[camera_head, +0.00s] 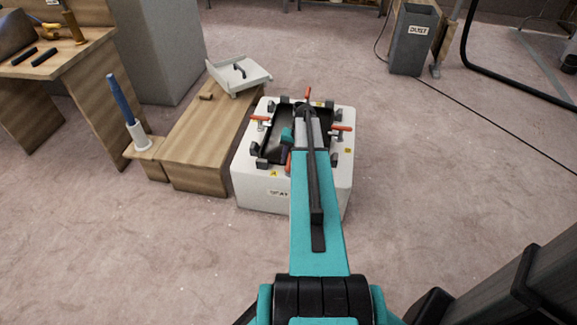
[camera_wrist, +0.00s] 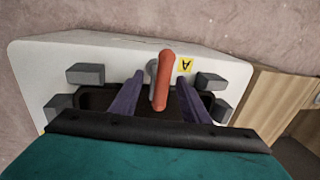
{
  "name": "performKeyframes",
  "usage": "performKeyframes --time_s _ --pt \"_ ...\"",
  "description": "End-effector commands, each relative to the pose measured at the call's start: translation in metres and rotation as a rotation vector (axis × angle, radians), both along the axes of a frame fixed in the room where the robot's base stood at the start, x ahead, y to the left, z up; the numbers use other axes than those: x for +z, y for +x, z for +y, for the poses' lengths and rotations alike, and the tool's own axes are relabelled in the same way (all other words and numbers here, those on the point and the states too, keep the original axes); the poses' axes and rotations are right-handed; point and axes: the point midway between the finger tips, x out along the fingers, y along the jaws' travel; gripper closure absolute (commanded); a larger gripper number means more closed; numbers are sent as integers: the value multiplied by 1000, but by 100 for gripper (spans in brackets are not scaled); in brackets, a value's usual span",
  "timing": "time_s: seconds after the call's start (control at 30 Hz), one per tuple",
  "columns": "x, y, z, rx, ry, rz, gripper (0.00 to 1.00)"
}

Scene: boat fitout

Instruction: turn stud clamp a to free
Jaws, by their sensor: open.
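Stud clamp a has an orange-red handle (camera_wrist: 163,82), standing beside the yellow A label (camera_wrist: 184,65) on the white block's edge in the wrist view. Part of this handle shows beside my arm in the head view (camera_head: 289,161), near its A label (camera_head: 273,173). My gripper (camera_wrist: 160,87) is open, with one dark purple finger on each side of the handle. I cannot tell whether either finger touches it. The clamp's lower part is mostly hidden. In the head view, my arm covers most of the gripper.
The white block (camera_head: 246,177) has a dark recess with grey blocks around it. Other red-handled clamps (camera_head: 342,128) stand on its other sides. A wooden bench (camera_head: 205,145) with a white tray (camera_head: 239,76) stands close on the left.

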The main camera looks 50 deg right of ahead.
Motion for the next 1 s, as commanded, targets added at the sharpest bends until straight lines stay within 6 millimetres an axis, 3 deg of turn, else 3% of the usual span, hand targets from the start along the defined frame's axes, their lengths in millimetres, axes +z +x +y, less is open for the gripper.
performKeyframes --time_s 0.2,0.57,0.8,0.83,0.87,0.9,1.0 --pt "-17 3 1 0 -1 -1 58" --pt "-19 3 2 -1 -1 0 58" --pt "-19 3 1 -1 -1 0 97" --pt "-19 3 1 -1 -1 0 98" --pt "-18 0 23 4 0 1 99" --pt "-19 2 12 0 1 2 99" --pt "-19 3 6 -5 4 0 99"
